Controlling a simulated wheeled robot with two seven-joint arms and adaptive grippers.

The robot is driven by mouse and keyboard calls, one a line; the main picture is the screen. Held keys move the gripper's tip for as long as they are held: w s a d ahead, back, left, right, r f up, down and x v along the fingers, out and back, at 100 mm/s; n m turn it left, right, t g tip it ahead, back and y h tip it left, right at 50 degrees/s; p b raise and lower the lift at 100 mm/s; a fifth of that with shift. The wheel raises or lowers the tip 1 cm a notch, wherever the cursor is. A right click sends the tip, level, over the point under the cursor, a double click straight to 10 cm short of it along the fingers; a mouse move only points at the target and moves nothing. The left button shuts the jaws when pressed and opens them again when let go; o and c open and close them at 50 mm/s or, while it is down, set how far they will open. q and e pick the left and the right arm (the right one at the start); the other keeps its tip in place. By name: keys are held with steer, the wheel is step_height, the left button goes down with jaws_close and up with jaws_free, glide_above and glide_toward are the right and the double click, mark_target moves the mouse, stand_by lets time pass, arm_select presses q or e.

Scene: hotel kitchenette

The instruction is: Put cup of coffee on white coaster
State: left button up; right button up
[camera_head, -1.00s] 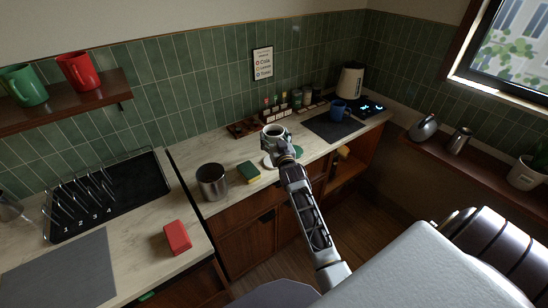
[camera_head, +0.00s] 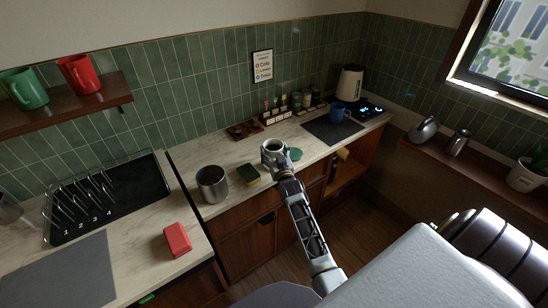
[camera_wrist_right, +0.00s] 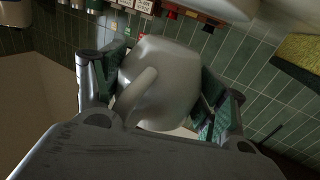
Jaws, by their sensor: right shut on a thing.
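My right gripper (camera_head: 282,160) is shut on a white cup (camera_head: 268,155) with a dark inside, over the counter between the green sponge and the green coaster. In the right wrist view the white cup (camera_wrist_right: 170,75) sits between both fingers, with its handle towards the camera. The cup looks about upright in the head view. The white coaster is hidden behind the cup and gripper in the head view; I cannot tell whether the cup touches it. A green coaster (camera_head: 295,153) lies just right of the cup. My left gripper is not in view.
A steel pot (camera_head: 212,184) and a green-and-yellow sponge (camera_head: 248,174) stand left of the cup. A wooden tray (camera_head: 243,130) lies behind it. The counter's front edge is close.

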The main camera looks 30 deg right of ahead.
mark_target(274, 157)
steer(key=shift+f, duration=1.4)
steer(key=shift+f, duration=0.15)
steer(key=o, duration=1.3)
steer(key=shift+o, duration=0.2)
